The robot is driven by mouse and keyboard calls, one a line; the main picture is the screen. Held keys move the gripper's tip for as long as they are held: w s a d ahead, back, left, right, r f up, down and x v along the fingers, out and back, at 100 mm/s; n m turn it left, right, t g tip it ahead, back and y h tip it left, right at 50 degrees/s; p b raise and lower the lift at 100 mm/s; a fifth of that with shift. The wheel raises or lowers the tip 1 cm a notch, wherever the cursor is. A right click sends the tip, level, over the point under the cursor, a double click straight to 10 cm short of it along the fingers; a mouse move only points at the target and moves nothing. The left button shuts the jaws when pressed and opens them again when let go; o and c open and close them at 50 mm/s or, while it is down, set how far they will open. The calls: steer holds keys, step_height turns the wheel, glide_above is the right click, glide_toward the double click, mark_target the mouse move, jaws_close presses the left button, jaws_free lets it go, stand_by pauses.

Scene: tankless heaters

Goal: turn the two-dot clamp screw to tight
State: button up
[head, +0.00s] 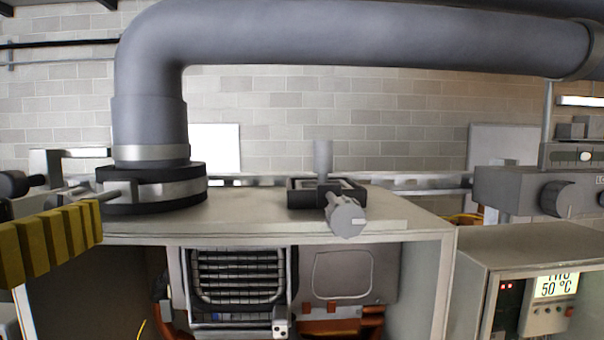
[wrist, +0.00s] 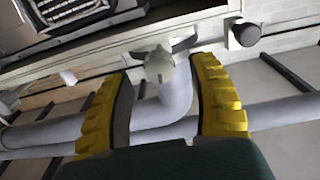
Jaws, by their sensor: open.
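A large grey pipe (head: 150,125) bends down into a black collar with a metal band clamp (head: 165,192) on the cabinet top. Metal screw rods (head: 105,194) stick out to the left of the band, and a dark knob (head: 12,184) is at the far left edge. I cannot make out any dots. My gripper's yellow ridged finger (head: 50,240) is at the lower left, below and in front of the rods. In the wrist view my gripper (wrist: 168,95) is open and empty. A grey piece with a dark cross handle (wrist: 160,66) shows between the fingers, apparently beyond them.
A lower cabinet (head: 540,245) with a lit display stands at the right. A dark round knob (wrist: 245,33) is near the right finger.

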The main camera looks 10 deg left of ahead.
steer(key=x, duration=0.3)
steer(key=shift+w+p, duration=0.2)
steer(key=shift+p, duration=0.15)
